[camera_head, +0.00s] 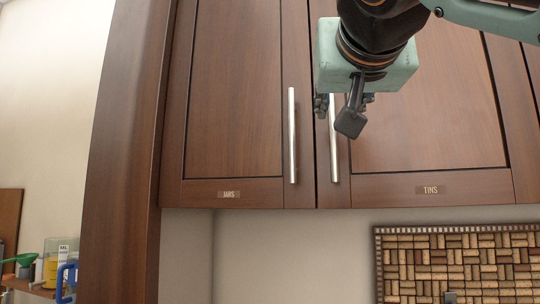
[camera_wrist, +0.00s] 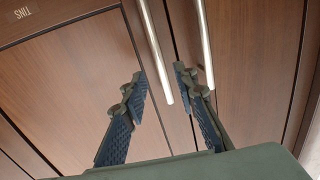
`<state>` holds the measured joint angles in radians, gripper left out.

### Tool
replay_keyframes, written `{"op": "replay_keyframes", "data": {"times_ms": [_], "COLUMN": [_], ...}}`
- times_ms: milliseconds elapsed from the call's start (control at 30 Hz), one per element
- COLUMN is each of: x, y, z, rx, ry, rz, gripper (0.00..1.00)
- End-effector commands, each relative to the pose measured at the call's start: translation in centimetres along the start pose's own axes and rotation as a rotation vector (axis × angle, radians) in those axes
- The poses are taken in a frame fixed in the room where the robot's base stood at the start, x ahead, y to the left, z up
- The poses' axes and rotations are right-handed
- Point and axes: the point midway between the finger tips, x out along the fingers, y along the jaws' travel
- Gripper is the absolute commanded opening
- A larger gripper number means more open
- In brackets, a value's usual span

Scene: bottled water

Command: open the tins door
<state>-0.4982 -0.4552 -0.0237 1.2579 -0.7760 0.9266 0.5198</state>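The tins door (camera_head: 430,110) is a shut brown cabinet door with a small "TINS" label (camera_head: 430,189). The label also shows upside down in the wrist view (camera_wrist: 18,14). Its silver vertical bar handle (camera_head: 334,165) is near the door's left edge, its upper part partly hidden by my gripper. My gripper (camera_head: 336,112) is open in front of this handle. In the wrist view the tins handle (camera_wrist: 155,48) appears between the two open fingers, with a gap on each side. I cannot tell whether the fingertips reach past the bar in depth.
The shut jars door (camera_head: 235,90) is to the left, its bar handle (camera_head: 292,140) close beside the tins handle. In the wrist view the right finger lies between both handles. A cork board (camera_head: 460,265) hangs below the cabinet. Containers (camera_head: 60,265) stand at far left.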

Motion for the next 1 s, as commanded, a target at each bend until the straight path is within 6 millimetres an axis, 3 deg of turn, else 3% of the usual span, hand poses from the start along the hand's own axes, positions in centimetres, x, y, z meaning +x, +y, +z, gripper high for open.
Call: {"op": "replay_keyframes", "data": {"times_ms": [100, 333, 500, 767, 1000], "x": [2.5, 6.0, 7.0, 7.2, 7.2], "y": [-0.1, -0.1, 0.0, 0.0, 0.0], "z": [-0.1, -0.1, 0.0, 0.1, 0.1], "rx": [-0.002, 0.0, 0.0, 0.0, 0.0], "ry": [-0.003, -0.003, -0.001, -0.001, -0.001], "rz": [0.0, 0.0, 0.0, 0.0, 0.0], "gripper": [0.27, 0.27, 0.27, 0.27, 0.03]}}
